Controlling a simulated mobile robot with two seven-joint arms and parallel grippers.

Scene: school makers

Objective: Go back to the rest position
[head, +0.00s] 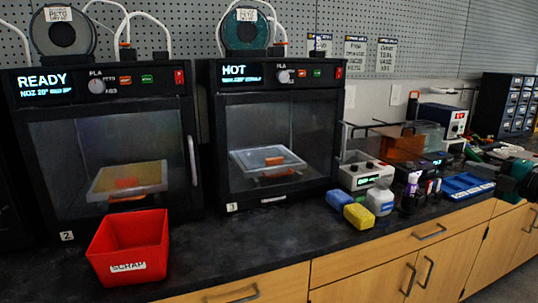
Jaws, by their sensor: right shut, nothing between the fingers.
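My right gripper (508,184) shows at the far right edge as a dark green and black shape, above the right end of the counter near the blue tray. It is shut with nothing in it, and most of the arm behind it is cut off by the picture edge. My left gripper is not in view.
A black counter (330,246) over wooden cabinets carries two closed printers, READY (90,140) and HOT (272,110). A red SCRAP bin (130,245) stands front left. Yellow (359,216) and blue (339,200) blocks, a blue tray (466,186) and bench devices crowd the right.

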